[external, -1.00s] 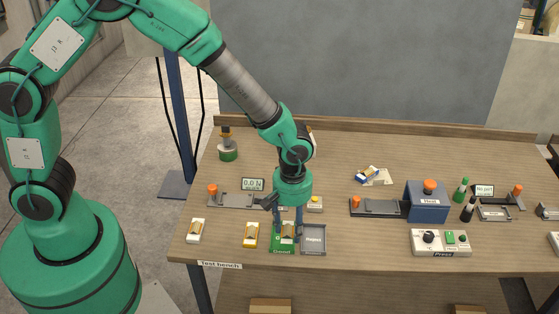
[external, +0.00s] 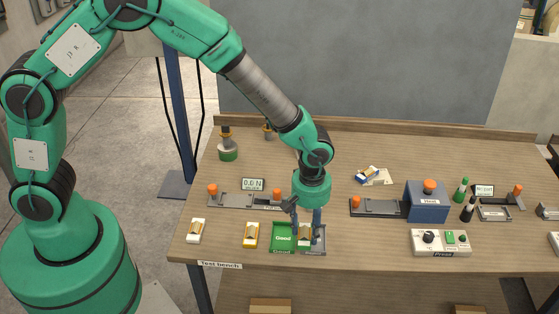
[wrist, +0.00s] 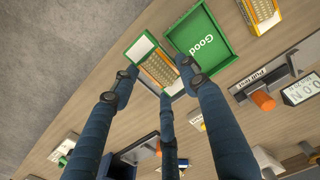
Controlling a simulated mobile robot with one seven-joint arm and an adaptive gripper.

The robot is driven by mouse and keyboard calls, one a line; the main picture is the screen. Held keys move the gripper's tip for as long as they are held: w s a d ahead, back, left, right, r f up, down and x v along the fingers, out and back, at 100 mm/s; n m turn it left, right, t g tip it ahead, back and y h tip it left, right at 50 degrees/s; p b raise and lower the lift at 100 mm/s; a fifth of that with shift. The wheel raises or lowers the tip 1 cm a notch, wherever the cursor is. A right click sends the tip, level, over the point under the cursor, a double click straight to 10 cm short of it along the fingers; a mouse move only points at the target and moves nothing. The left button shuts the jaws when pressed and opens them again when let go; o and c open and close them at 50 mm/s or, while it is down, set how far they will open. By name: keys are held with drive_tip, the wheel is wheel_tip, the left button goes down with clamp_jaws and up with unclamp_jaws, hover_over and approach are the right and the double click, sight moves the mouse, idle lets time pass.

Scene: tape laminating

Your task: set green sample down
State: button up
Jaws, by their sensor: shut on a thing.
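The green sample (wrist: 158,70) has a tan ribbed middle and green and white ends. My gripper (wrist: 160,78) is shut on it, with its fingers around the sample's sides. In the external view my gripper (external: 306,230) holds the sample (external: 304,232) over the left part of the grey tray (external: 318,251). Whether the sample touches the tray floor I cannot tell. The green tray marked Good (external: 283,239) is just to the left and looks empty; it also shows in the wrist view (wrist: 205,45). My fingers hide part of the sample and the grey tray.
A yellow sample (external: 251,235) and a white sample (external: 197,231) lie left of the trays. A fixture with orange knobs (external: 235,200) and a 0.0 N display (external: 253,184) stand behind. A blue box (external: 427,203) and press controls (external: 441,243) are to the right.

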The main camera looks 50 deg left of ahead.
drive_tip(key=b, duration=0.1)
hover_over(352, 240)
drive_tip(key=shift+f, duration=0.65)
drive_tip(key=shift+f+b, duration=0.55)
drive_tip(key=shift+f, duration=1.2)
drive_tip(key=shift+f, duration=0.1)
drive_tip(key=o, duration=1.2)
drive_tip(key=shift+c, duration=0.2)
